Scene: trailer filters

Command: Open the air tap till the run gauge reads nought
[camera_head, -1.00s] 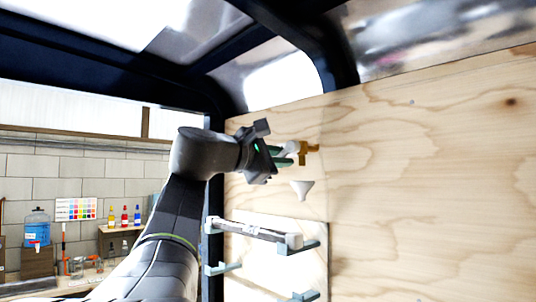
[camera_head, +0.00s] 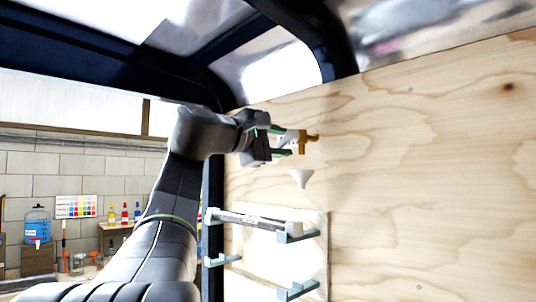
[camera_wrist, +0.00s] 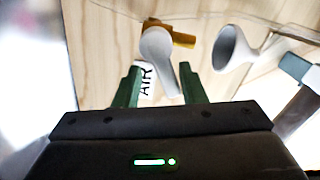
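The air tap is a brass fitting (camera_head: 303,141) on the plywood wall. It also shows in the wrist view (camera_wrist: 184,39), with a pale grey lever (camera_wrist: 158,50) pointing down towards my gripper. A white label reading AIR (camera_wrist: 146,82) shows beside the lever. My gripper (camera_wrist: 161,70) has two green fingers standing apart, one on each side of the lever's lower end. The lever's end is nearer the right finger; I cannot tell whether they touch. In the head view my gripper (camera_head: 283,143) is at the tap, level with it. No run gauge shows in either view.
A white funnel (camera_wrist: 232,48) is just right of the tap, and below it in the head view (camera_head: 301,178). A rack with pale blue brackets (camera_head: 297,290) holds a long bar (camera_head: 250,219) lower down. The wall to the right is bare.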

